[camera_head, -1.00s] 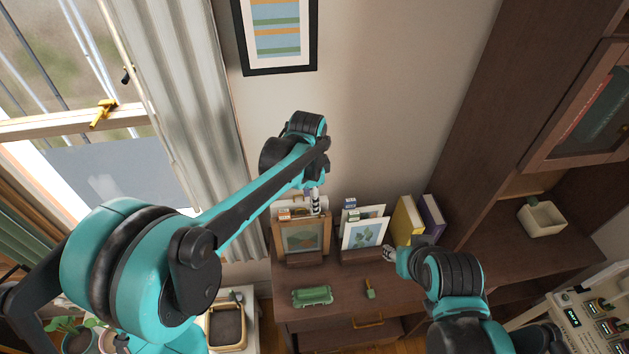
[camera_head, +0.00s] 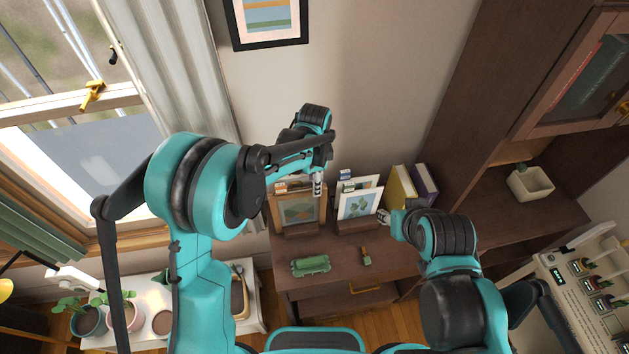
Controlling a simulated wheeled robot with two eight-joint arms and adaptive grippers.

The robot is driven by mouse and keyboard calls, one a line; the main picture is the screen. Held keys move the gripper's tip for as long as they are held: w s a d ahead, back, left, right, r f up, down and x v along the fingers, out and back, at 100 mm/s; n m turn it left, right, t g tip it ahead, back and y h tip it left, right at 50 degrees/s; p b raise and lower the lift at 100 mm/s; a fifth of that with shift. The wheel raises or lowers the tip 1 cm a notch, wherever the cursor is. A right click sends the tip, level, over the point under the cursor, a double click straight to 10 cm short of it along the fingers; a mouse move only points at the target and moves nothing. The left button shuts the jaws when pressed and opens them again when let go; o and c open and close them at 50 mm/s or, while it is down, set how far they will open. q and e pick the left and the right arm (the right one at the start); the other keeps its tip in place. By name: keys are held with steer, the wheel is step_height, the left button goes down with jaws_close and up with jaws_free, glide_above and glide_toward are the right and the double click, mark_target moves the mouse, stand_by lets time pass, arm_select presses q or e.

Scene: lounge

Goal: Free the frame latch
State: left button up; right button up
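A wooden picture frame (camera_head: 300,209) stands on the dark wooden desk (camera_head: 335,270), and a white frame (camera_head: 357,203) stands to its right. My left gripper (camera_head: 317,186) points down at the top right of the wooden frame; I cannot tell whether it touches it. My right gripper (camera_head: 384,217) is at the lower right of the white frame, partly hidden by its own arm. The fingers of both are too small to show whether they are open or shut. No latch can be made out on either frame.
A green object (camera_head: 310,265) and a small wooden-handled tool (camera_head: 366,257) lie on the desk front. Yellow (camera_head: 402,187) and purple (camera_head: 426,184) books stand at the right. A shelf cabinet is further right, and a window with a curtain (camera_head: 180,70) is at the left.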

arm_select(q)
jaws_close()
steer(key=shift+n, duration=0.4)
steer(key=n+b, duration=0.1)
steer(key=n, duration=0.1)
steer(key=shift+d+n+b, duration=0.1)
steer(key=shift+n+b, duration=0.3)
steer(key=n, duration=0.2)
steer(key=n+b, duration=0.1)
steer(key=n, duration=0.1)
steer(key=shift+w+d+n, duration=0.15)
steer(key=shift+n, duration=0.15)
steer(key=n+b, duration=0.1)
steer(key=n, duration=0.1)
steer(key=n+b, duration=0.1)
steer(key=n, duration=0.2)
steer(key=shift+w+d, duration=0.1)
steer(key=shift+w, duration=0.1)
steer(key=shift+w+n+b, duration=0.15)
steer(key=shift+n+b, duration=0.15)
steer(key=shift+n, duration=2.1)
